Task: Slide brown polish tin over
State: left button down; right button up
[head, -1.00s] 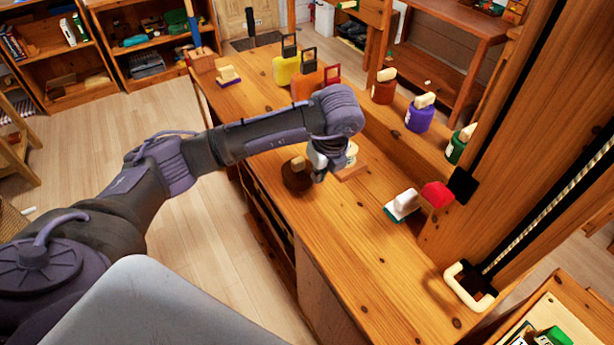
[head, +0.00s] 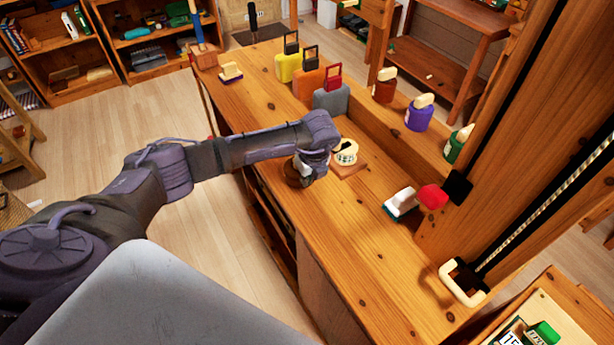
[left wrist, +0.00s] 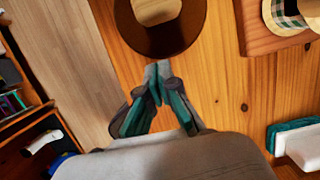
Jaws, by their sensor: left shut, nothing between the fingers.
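The brown polish tin (head: 292,172) is a round, dark brown tin on the wooden bench top, near its left edge. My left gripper and wrist partly hide it in the head view. In the left wrist view the tin (left wrist: 185,38) shows at the top, with a cream knob (left wrist: 156,10) on it. My left gripper (head: 304,180) is low over the bench at the tin's near side. Its fingertips (left wrist: 157,66) are shut and empty, right at the tin's rim; I cannot tell whether they touch. My right gripper is not in view.
A cream-lidded tin (head: 346,152) stands on a small wooden board (head: 351,168) just right of the brown tin. A white-and-green brush (head: 400,203) lies farther right. Coloured blocks with handles and several bottles line the back. The near bench top is clear.

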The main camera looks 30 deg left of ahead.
pick_arm(q)
jog(key=w+a+b, duration=0.3)
jog(key=a+b, duration=0.1)
jog(key=a, duration=0.1)
jog(key=w+a+b, duration=0.3)
jog(key=a+b, duration=0.1)
jog(key=a, duration=0.2)
jog(key=w+a+b, duration=0.3)
jog(key=a+b, duration=0.1)
jog(key=a, duration=0.1)
jog(key=shift+w+a+f, duration=0.15)
jog(key=shift+w+a, duration=0.3)
jog(key=shift+a, duration=0.15)
